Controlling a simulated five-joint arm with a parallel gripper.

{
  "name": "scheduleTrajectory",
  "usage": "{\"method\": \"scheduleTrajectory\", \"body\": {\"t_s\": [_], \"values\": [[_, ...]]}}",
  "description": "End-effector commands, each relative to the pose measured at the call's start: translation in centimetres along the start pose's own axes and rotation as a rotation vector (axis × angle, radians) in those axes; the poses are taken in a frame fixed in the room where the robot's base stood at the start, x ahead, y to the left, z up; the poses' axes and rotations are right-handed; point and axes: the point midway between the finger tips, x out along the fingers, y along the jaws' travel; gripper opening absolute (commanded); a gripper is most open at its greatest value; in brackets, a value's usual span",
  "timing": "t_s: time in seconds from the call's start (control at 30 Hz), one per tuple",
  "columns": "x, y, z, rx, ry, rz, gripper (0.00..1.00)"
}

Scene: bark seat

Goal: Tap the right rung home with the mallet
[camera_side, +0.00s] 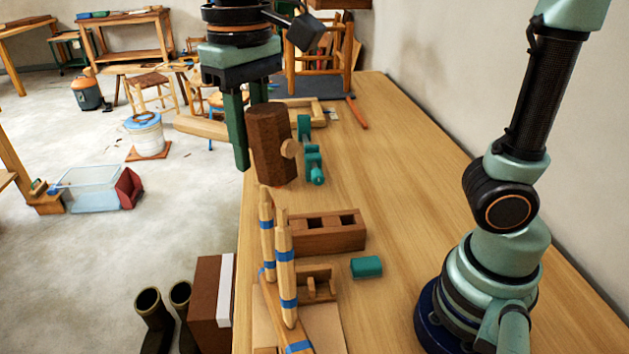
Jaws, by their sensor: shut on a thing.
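My gripper (248,130), with dark green fingers, is shut on the mallet's pale wooden handle (198,127). The mallet's dark brown many-sided head (268,140) hangs beside the fingers, on their right. Two pale upright rungs with blue bands stand close together at the bench's left edge: the left rung (267,232) and the right rung (286,262). The mallet head is above and beyond their pointed tops, apart from them as far as I can see. A pale rail with blue bands (271,300) lies at their feet. How deep the right rung sits is hard to tell.
A brown block with square openings (328,236) stands right of the rungs, with a small wooden piece (316,284) and a teal block (366,267) nearby. A teal clamp (314,165) lies beyond. The bench top (410,170) is clear toward the right.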

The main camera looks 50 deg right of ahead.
Motion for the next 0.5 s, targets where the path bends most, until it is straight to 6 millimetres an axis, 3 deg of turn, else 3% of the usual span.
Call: {"method": "scheduleTrajectory", "body": {"t_s": [0.5], "values": [[-0.10,0.03,0.00,-0.001,-0.001,0.000,0.00]]}}
